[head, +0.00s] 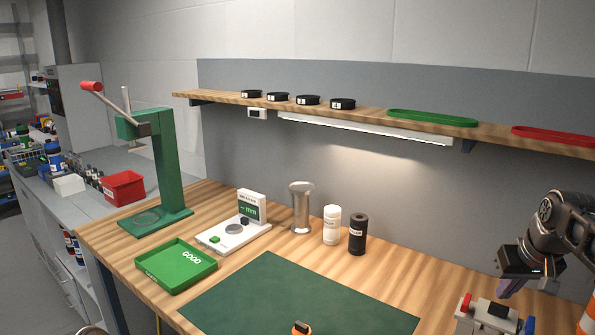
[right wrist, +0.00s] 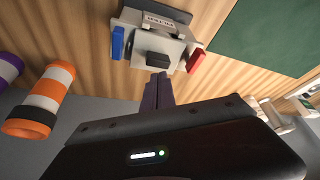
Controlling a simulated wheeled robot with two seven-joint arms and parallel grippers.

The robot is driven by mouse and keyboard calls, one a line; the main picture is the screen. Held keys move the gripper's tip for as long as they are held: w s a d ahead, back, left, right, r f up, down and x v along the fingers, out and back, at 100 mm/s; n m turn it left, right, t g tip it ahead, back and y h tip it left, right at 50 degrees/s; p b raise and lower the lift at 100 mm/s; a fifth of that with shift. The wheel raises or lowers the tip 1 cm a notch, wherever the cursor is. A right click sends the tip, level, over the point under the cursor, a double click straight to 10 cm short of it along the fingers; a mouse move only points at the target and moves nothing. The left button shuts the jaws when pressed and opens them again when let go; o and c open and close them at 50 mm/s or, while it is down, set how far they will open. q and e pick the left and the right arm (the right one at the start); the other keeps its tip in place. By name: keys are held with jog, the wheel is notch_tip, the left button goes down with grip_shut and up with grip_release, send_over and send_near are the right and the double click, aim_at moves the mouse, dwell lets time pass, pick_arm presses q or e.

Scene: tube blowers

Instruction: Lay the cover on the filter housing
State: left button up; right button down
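No part that I can surely name as the cover or the filter housing shows. A light grey fixture (head: 487,318) with a black block on top and red and blue side pieces stands at the lower right; it also shows in the right wrist view (right wrist: 150,42). My right gripper (head: 508,288) is above this fixture, pointing down. In the right wrist view its dark purple fingers (right wrist: 158,88) lie close together with nothing seen between them. Their tips are near the black block (right wrist: 158,60); contact cannot be told. My left gripper is not in view.
A green mat (head: 290,295) covers the front middle, with a black and orange part (head: 301,328) at its lower edge. An orange-white cylinder (right wrist: 42,100) is beside the fixture.

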jog(key=shift+f+b, duration=0.6)
jog(key=shift+f, duration=0.25)
dwell(0.4)
jog(key=shift+r, duration=0.15)
notch_tip(320, 180, up, 6)
jog(key=p, duration=0.5)
jog(key=shift+p, duration=0.3)
dwell(0.3)
